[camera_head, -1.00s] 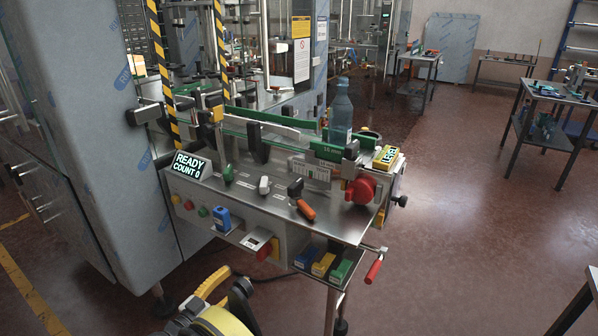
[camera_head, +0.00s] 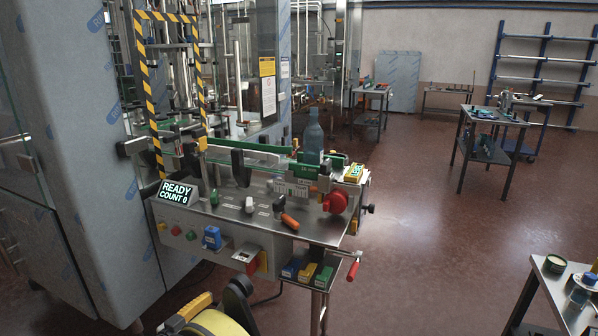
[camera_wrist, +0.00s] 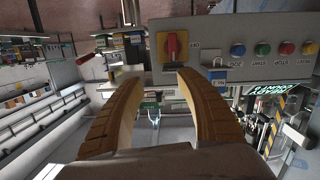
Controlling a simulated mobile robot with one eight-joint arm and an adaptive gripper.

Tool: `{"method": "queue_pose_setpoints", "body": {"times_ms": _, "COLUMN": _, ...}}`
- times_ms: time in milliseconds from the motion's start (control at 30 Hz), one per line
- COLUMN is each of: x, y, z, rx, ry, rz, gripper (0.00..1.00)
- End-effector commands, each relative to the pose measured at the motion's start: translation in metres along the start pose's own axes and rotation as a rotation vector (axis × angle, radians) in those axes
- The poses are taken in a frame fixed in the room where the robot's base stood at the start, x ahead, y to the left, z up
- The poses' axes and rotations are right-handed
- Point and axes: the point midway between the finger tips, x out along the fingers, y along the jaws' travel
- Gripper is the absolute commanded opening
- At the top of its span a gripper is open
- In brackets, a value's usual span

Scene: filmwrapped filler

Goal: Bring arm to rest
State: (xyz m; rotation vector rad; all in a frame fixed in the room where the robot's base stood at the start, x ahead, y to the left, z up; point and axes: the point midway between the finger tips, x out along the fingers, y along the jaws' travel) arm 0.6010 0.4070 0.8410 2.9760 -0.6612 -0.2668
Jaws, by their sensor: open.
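My gripper (camera_wrist: 150,85) shows in the wrist view with its two brown, ridged fingers spread apart and nothing between them. Beyond the fingertips is the front of the machine's control panel, with a red rotary switch (camera_wrist: 173,46) on a yellow plate. The view there looks upside down. In the head view, part of my arm (camera_head: 212,318), yellow and black, shows at the bottom left, below the machine table (camera_head: 315,228).
A clear blue bottle (camera_head: 312,138) stands upright by the green guide rails. A display (camera_head: 174,192) reads READY COUNT 0. A red-handled crank (camera_head: 352,270) sticks out from the machine's front right. A side table (camera_head: 556,300) stands at lower right. Open floor (camera_head: 430,230) lies between.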

Motion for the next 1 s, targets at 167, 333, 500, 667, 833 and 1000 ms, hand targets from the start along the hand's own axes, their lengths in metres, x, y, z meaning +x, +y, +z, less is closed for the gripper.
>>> {"method": "queue_pose_setpoints", "body": {"times_ms": 167, "x": 0.035, "y": 0.035, "z": -0.035, "rx": -0.073, "ry": -0.108, "rz": 0.022, "gripper": 0.43}}
{"method": "queue_pose_setpoints", "body": {"times_ms": 333, "x": 0.071, "y": 0.097, "z": -0.076, "rx": -0.162, "ry": -0.269, "rz": 0.025, "gripper": 0.43}}
{"method": "queue_pose_setpoints", "body": {"times_ms": 500, "x": 0.091, "y": 0.185, "z": -0.11, "rx": -0.235, "ry": -0.451, "rz": -0.01, "gripper": 0.43}}
{"method": "queue_pose_setpoints", "body": {"times_ms": 667, "x": 0.086, "y": 0.27, "z": -0.127, "rx": -0.267, "ry": -0.594, "rz": -0.073, "gripper": 0.43}}
{"method": "queue_pose_setpoints", "body": {"times_ms": 833, "x": 0.058, "y": 0.351, "z": -0.131, "rx": -0.265, "ry": -0.708, "rz": -0.164, "gripper": 0.43}}
{"method": "queue_pose_setpoints", "body": {"times_ms": 1000, "x": 0.016, "y": 0.418, "z": -0.121, "rx": -0.232, "ry": -0.772, "rz": -0.264, "gripper": 0.43}}
